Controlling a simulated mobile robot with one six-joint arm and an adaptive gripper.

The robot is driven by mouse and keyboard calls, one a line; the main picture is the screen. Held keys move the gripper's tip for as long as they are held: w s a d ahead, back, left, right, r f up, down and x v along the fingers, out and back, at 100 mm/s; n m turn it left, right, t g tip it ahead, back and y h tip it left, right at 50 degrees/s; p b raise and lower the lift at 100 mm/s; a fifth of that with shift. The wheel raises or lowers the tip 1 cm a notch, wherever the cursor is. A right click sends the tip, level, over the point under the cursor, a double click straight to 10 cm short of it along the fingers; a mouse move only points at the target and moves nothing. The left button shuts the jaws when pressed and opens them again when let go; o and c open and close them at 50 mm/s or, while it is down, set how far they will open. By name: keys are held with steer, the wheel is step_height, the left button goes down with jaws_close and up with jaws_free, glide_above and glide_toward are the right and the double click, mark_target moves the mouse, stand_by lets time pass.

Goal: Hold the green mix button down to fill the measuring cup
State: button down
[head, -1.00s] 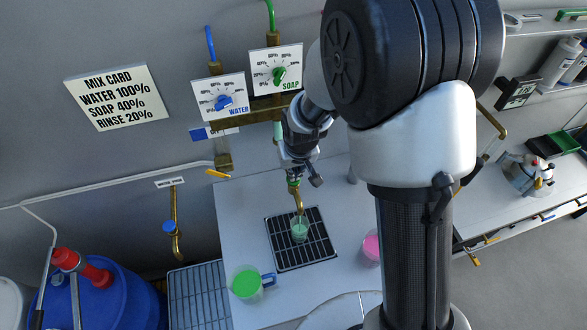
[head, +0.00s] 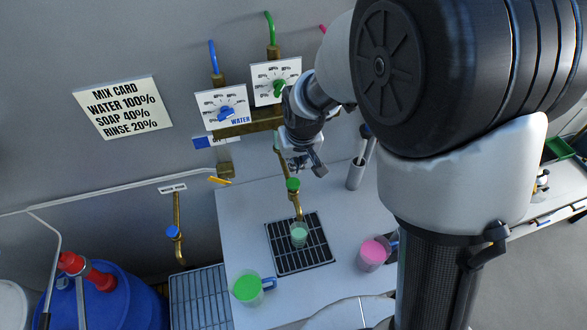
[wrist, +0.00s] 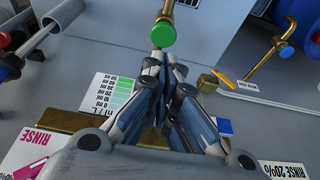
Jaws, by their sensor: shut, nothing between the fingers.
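The green mix button (head: 293,184) sits on top of a brass spout (head: 297,205). It also shows in the wrist view (wrist: 163,34), just beyond my fingertips. My gripper (head: 308,170) is shut and empty, above and slightly right of the button, with a gap between them in the head view. The measuring cup (head: 299,235) stands upright under the spout on a black drain grate (head: 318,250). It holds pale green liquid; its exact level is too small to read. In the wrist view the closed fingers (wrist: 163,65) point toward the button.
A cup of bright green liquid (head: 247,289) and a cup of pink liquid (head: 373,254) stand on the white counter (head: 240,225). A grey holder (head: 356,174) stands behind. Dial panels (head: 222,106) are on the wall. A blue-topped tap (head: 173,232) is at left.

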steer(key=shift+v, duration=2.4)
steer(key=shift+w, duration=0.1)
steer(key=s+d+f+b, duration=0.2)
steer(key=s+d+b, duration=0.1)
steer(key=s+b, duration=0.3)
steer(key=s+d+f+m+b, duration=0.1)
steer(key=s+d+f+b, duration=0.1)
steer(key=s+b, duration=0.3)
steer(key=s+d+f+m+t+b, duration=0.1)
steer(key=s+d+b, duration=0.3)
steer(key=s, duration=0.8)
steer(key=f+b, duration=0.1)
steer(key=b, duration=0.1)
steer(key=shift+s+d+h+b, duration=0.3)
steer(key=shift+s+h, duration=0.05)
steer(key=shift+h, duration=0.05)
